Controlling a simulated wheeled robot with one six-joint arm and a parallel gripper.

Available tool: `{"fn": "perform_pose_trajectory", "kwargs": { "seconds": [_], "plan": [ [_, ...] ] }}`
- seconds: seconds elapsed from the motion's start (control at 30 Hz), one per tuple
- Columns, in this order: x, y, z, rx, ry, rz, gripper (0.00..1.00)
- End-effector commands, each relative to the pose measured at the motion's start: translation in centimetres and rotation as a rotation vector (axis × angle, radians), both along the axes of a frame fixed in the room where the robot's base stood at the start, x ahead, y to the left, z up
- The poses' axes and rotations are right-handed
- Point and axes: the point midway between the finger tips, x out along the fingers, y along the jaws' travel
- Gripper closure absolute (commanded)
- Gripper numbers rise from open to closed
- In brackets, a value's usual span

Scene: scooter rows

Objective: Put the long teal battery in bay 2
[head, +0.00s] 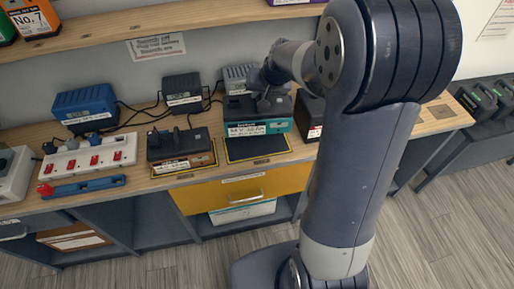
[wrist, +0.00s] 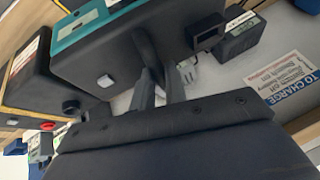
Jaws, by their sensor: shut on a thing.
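The teal-and-black battery (head: 262,128) has a white label on its front and appears upright in the head view, over or behind a dark, yellow-edged bay (head: 257,149). The bay's front shows bare; its rear is hidden by the battery. I cannot read its number. My gripper (head: 264,103) is shut on the battery from above. In the wrist view, my gripper's fingers (wrist: 160,86) close at the black body of the battery (wrist: 125,48), with its teal edge at upper left. Whether the battery touches the bay is unclear.
A black battery (head: 181,142) sits in the bay to the left. A power strip (head: 88,157) and blue charger (head: 86,107) stand farther left. A dark block (head: 309,116) stands close on the right, partly behind my arm. A shelf (head: 130,27) runs above; cables lie behind.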

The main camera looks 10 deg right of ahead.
Motion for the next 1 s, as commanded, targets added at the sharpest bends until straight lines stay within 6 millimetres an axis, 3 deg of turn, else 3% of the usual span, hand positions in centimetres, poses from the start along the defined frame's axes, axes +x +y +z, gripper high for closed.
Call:
{"fn": "perform_pose_trajectory", "kwargs": {
  "seconds": [0.27,0.8,1.0],
  "plan": [
    [0.9,-0.1,-1.1,0.002,-0.004,0.052,1.00],
    [0.9,-0.1,-1.2,-0.002,0.012,0.131,1.00],
    [0.8,-0.1,-3.7,-0.002,0.018,0.133,1.00]
  ]
}}
